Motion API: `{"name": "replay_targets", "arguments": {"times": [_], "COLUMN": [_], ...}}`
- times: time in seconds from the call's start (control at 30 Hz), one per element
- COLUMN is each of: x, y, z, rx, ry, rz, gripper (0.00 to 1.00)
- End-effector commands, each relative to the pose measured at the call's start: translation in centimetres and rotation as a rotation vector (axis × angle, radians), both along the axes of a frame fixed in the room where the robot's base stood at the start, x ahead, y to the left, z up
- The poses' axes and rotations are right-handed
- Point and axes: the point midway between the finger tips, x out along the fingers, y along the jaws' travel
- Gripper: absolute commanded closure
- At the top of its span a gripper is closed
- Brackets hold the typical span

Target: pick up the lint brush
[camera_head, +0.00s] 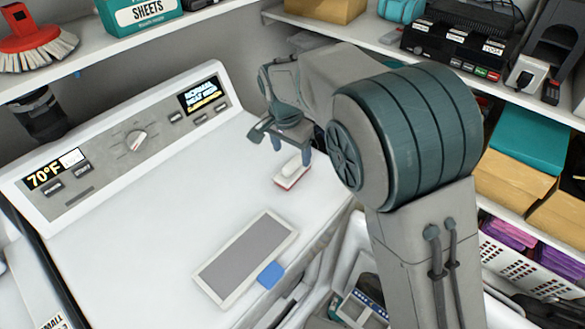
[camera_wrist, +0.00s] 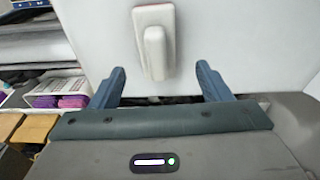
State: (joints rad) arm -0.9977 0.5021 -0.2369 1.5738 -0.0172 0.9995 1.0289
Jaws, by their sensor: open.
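A small white brush with a red edge along its base, which I take as the lint brush (camera_head: 291,174), lies on the white top of the washing machine (camera_head: 215,180), near its right side. My gripper (camera_head: 288,143) is open above and just behind it, fingers pointing down. In the wrist view, the lint brush (camera_wrist: 154,42) shows as a white block with a raised handle. The handle's near end lies between the two blue fingertips of my gripper (camera_wrist: 160,72) in the picture, with clear space on both sides. Nothing is held.
A grey-and-white panel (camera_head: 245,260) with a blue tab lies at the front of the machine top. The control panel (camera_head: 130,140) rises at the back. A red scrub brush (camera_head: 35,40) and a green box (camera_head: 140,12) stand on the upper-left shelf. Shelves with boxes (camera_head: 520,180) line the right.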

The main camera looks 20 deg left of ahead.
Motion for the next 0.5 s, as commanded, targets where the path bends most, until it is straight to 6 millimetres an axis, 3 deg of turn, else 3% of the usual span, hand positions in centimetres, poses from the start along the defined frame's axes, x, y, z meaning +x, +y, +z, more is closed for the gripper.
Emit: {"name": "replay_targets", "arguments": {"times": [0.23,0.5], "x": [0.1,0.4], "y": [-0.2,-0.4], "z": [-1.8,-5.6], "rx": [-0.003,-0.002], "ry": [0.002,0.001], "rz": [0.000,-0.001], "gripper": [0.29,0.29]}}
